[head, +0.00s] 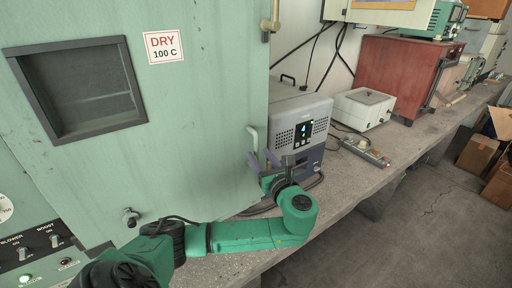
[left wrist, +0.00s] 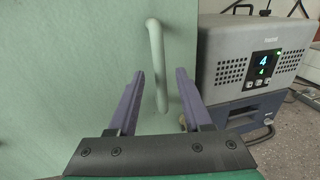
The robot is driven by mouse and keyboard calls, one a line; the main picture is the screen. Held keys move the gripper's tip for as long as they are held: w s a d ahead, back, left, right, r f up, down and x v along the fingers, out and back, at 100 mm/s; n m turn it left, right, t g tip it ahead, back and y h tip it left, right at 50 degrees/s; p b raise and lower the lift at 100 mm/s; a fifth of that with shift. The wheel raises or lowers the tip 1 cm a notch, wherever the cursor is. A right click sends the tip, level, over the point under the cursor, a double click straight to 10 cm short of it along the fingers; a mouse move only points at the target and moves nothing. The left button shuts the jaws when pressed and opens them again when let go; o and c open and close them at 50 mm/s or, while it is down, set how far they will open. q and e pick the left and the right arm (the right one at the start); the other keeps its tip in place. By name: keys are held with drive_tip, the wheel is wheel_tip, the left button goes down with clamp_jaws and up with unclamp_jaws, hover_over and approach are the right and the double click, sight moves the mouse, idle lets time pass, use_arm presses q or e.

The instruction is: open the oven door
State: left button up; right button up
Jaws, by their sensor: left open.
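The oven door is a large pale green panel (head: 200,100) with a dark-framed window (head: 80,88) and a "DRY 100 C" label (head: 164,45). It appears shut. Its upright light bar handle (head: 252,137) is near the door's right edge; it also shows in the left wrist view (left wrist: 157,60). My left gripper (head: 263,162) is at the lower part of the handle with its jaws open. In the left wrist view its two purple fingers (left wrist: 160,95) show one on each side of the handle, apart from it. My right gripper is out of view.
A grey-blue device with a lit display (head: 300,125) stands just right of the handle. A white box (head: 364,108), a power strip (head: 366,150) and a red cabinet (head: 400,70) are farther along the concrete bench (head: 350,185). Open floor (head: 430,220) lies at right.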

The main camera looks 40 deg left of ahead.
sight(257, 152)
use_arm(q)
drive_tip(key=x, duration=0.3)
drive_tip(key=shift+w+a, duration=0.15)
drive_tip(key=shift+a, duration=0.15)
clamp_jaws()
idle(1.1)
